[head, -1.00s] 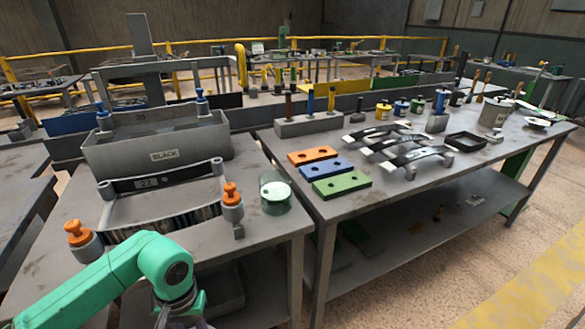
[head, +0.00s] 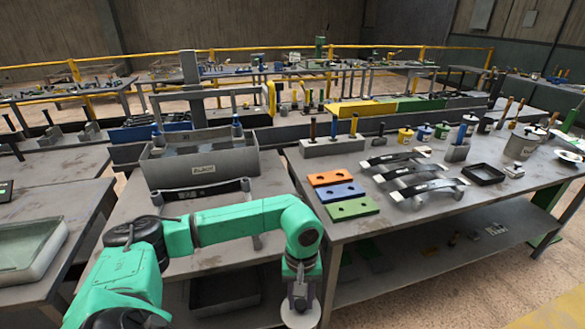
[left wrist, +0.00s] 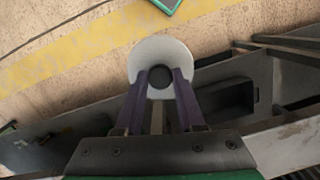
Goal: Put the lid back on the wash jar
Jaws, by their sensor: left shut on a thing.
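My left gripper (head: 300,283) hangs beyond the front of the nearer work table (head: 128,208), pointing down. It is shut on a white round lid (head: 300,314), which is also in the left wrist view (left wrist: 160,52). There the two purple fingers close on the lid's dark knob (left wrist: 160,80), with floor below the lid. The wash jar, a greenish glass jar seen earlier at that table's right corner, does not show now; my left arm crosses that area. My right gripper is not in view.
A grey bin (head: 200,165) with a handle frame stands at the back of the nearer table. The right table (head: 400,218) carries orange, blue and green blocks (head: 350,209), curved springs and small pots. A shallow tray (head: 30,250) lies at far left.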

